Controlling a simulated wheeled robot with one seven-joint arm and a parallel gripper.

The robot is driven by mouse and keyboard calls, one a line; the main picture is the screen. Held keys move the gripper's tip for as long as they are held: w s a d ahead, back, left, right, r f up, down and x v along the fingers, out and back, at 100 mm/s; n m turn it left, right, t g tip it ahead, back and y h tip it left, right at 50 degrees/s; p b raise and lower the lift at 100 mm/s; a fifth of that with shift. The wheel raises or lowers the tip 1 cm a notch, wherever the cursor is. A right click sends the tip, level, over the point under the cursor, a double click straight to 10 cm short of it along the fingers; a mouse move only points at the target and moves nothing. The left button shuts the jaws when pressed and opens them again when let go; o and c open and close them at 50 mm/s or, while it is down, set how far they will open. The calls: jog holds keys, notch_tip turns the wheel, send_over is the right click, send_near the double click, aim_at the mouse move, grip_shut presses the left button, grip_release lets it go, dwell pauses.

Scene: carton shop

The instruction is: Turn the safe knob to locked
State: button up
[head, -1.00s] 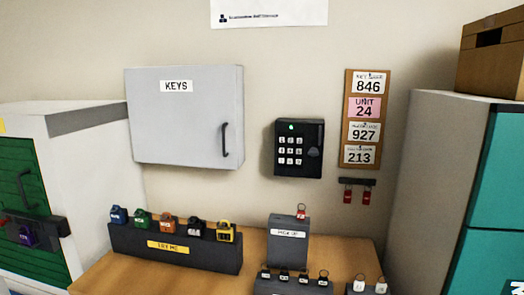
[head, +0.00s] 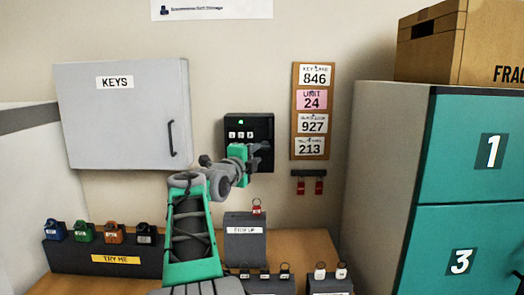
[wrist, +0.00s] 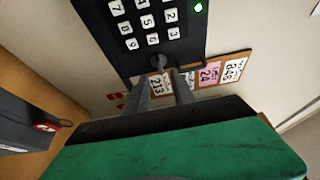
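The safe (head: 236,124) is a black keypad box on the wall with a lit green light; my gripper covers its lower right part in the head view. In the wrist view the safe (wrist: 190,42) fills the top, with white keys and the green light. Its dark knob (wrist: 158,61) shows at the edge nearest my fingers. My gripper (wrist: 160,80) has its two grey fingers apart, with the knob at the gap just beyond their tips; I cannot tell whether they touch it. In the head view my gripper (head: 258,155) is at the safe's right side.
A grey key cabinet (head: 128,115) hangs left of the safe. A board of number cards (head: 296,110) and red tags (head: 308,186) hang to its right. Below are a desk with a padlock stand (head: 105,256) and a pick-up box (head: 245,245). Teal lockers (head: 465,190) stand right.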

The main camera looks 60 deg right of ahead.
aim_at(264, 148)
jog(key=d, duration=0.2)
jog(key=d+p, duration=0.1)
jog(key=d, duration=0.1)
jog(key=d+p, duration=0.1)
jog(key=d, duration=0.1)
jog(key=shift+w+d, duration=0.25)
jog(key=shift+c, duration=0.2)
grip_shut()
